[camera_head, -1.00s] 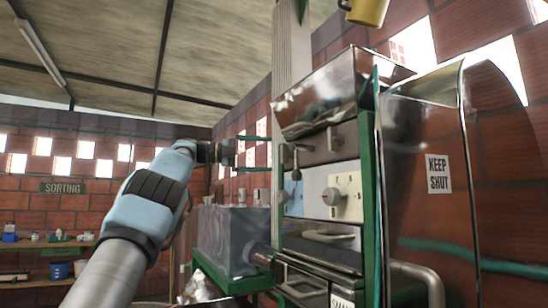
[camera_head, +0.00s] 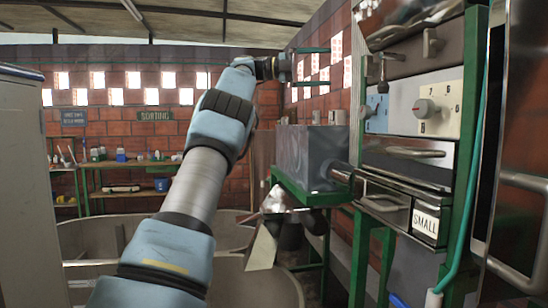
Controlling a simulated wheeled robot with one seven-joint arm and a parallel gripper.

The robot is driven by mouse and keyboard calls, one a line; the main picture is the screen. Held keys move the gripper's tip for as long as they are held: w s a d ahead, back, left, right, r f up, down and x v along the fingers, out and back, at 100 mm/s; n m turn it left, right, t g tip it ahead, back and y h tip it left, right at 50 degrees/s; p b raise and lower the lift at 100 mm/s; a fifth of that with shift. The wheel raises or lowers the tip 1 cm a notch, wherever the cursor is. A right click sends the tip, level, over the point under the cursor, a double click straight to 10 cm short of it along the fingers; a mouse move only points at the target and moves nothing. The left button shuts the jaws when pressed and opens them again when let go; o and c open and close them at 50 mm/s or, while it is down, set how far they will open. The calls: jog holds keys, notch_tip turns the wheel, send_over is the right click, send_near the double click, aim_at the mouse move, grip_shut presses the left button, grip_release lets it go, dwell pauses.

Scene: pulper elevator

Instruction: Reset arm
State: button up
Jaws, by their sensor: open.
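My arm reaches up from the bottom of the head view, and my gripper (camera_head: 328,67) is at its far end, upper centre. Its two thin green fingers are spread apart, one above the other, pointing right. Nothing shows between them. Behind them is the brick wall (camera_head: 268,105) with bright openings. The gripper appears above the grey metal box (camera_head: 308,158) in the picture; its depth from the wall is hard to judge.
A machine with a dial (camera_head: 425,108), drawer handles and a "SMALL" label (camera_head: 426,222) fills the right side. A grey panel (camera_head: 25,190) stands at left. Low round tanks (camera_head: 255,286) lie below. Shelves (camera_head: 125,164) line the far wall.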

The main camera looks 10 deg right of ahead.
jog(key=w+a+r+n+t+h, duration=0.2)
jog(key=w+a+r+n+t, duration=0.2)
jog(key=w+a+n+t, duration=1.3)
jog(key=a+f+n+t+y, duration=0.3)
jog(key=a+f+n+y, duration=0.2)
jog(key=f+n+y, duration=0.3)
jog(key=a+f+n+t+y, duration=0.3)
jog(key=a+f+n+y, duration=0.2)
jog(key=f+n+y, duration=0.45)
jog(key=s+a+f+n+g+y, duration=0.15)
jog(key=s+f+g, duration=0.25)
jog(key=s+f, duration=0.6)
jog(key=s+a+f+n+g, duration=0.15)
jog(key=s+f+g, duration=0.4)
jog(key=f, duration=0.85)
jog(key=s+f+g, duration=0.2)
jog(key=s+f, duration=0.2)
jog(key=s, duration=0.5)
jog(key=s+f+g, duration=0.2)
jog(key=s+f, duration=0.2)
jog(key=s, duration=0.5)
jog(key=s+f+g, duration=0.2)
jog(key=s+f, duration=0.3)
jog(key=s, duration=0.5)
jog(key=shift+n, duration=0.45)
jog(key=shift+w+f, duration=0.1)
